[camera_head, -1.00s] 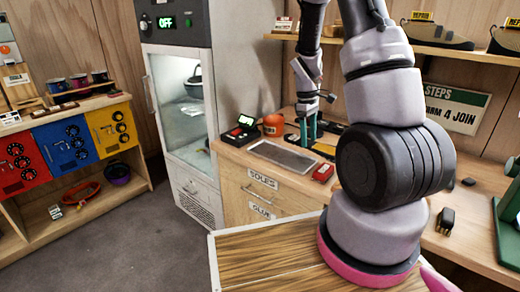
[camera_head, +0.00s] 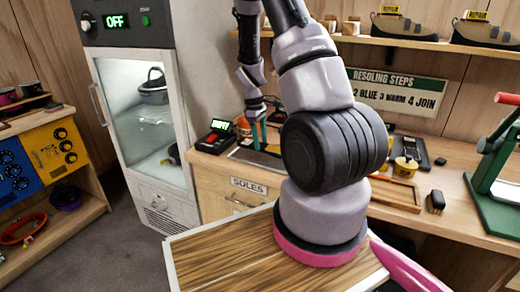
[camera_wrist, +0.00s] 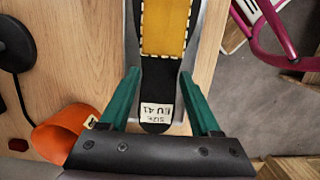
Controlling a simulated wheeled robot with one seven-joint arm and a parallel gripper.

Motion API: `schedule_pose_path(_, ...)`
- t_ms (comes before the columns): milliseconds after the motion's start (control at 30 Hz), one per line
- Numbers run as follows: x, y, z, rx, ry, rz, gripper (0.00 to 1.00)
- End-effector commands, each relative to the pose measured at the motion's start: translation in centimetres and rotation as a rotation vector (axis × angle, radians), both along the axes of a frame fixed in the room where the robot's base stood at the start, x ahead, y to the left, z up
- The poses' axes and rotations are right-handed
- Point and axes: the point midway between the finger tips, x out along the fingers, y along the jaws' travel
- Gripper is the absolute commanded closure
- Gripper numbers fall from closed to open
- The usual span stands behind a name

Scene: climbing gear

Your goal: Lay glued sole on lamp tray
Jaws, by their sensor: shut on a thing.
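My gripper (camera_wrist: 160,78) is shut on a black sole (camera_wrist: 157,100) in the wrist view. Its two green fingers are on either side of the sole. The sole has a yellow patch (camera_wrist: 163,28) with a pale dashed border and a "SIZE EU 41" label at the near end. A grey tray (camera_wrist: 211,45) shows below both sides of the sole; whether they touch is unclear. In the head view my gripper (camera_head: 258,136) is over the counter by the grey tray (camera_head: 240,156), with the sole hard to make out there.
An orange cone-shaped thing (camera_wrist: 62,138) is close to the left finger. A glass-fronted cabinet marked OFF (camera_head: 140,110) stands left of the counter. A small display box (camera_head: 217,134) is behind the tray. A yellow pot (camera_head: 404,167) and a green stand (camera_head: 497,180) are at the right.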

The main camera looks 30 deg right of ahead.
Motion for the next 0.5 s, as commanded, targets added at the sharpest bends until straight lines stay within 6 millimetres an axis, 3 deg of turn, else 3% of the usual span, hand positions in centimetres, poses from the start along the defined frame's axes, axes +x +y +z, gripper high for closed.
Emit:
schedule_pose_path(267, -0.1, 0.0, -3.5, 0.000, 0.003, -0.001, 1.00)
schedule_pose_path(500, 0.0, 0.0, -3.6, 0.000, 0.000, 0.000, 1.00)
